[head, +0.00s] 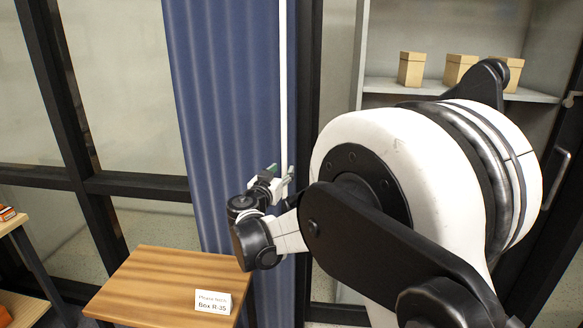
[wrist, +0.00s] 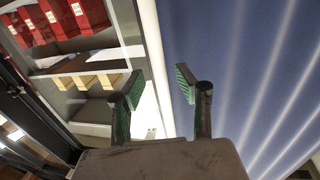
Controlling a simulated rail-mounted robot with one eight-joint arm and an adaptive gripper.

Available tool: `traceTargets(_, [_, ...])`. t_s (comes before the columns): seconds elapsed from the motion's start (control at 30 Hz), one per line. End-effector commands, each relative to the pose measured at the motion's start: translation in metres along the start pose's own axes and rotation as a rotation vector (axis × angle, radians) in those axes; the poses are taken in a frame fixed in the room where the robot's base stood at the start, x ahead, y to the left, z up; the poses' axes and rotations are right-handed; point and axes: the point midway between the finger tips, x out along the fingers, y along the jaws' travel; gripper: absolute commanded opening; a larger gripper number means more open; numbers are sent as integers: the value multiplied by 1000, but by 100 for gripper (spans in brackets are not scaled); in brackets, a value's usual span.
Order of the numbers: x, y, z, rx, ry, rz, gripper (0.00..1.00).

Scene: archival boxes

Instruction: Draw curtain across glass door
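The blue curtain (head: 225,120) hangs in folds left of the glass door's handle side, with a white vertical bar (head: 284,80) along its right edge. The glass door (head: 340,60) is to the right, largely hidden by my arm; its grey handle (head: 555,180) shows at far right. My gripper (head: 281,176) is at the curtain's right edge. In the wrist view my gripper (wrist: 158,84) is open, its green-padded fingers apart. There the white bar (wrist: 153,50) runs between the fingers in the picture, with the curtain (wrist: 240,70) to the right. I cannot tell whether they touch it.
A wooden table (head: 165,280) with a label card (head: 213,302) stands in front of the curtain at lower left. Tan boxes (head: 411,69) stand on a shelf behind the glass. Red boxes (wrist: 75,15) show in the wrist view. Dark framed glass panels are at left.

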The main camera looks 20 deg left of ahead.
Motion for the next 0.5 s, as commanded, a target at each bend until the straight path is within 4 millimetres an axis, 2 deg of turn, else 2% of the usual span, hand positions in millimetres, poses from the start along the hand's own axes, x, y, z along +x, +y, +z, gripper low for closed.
traceTargets(0.2, [23, 0, 0, 0, 0, 0, 33])
traceTargets(0.5, [29, 0, 0, 0, 0, 0, 33])
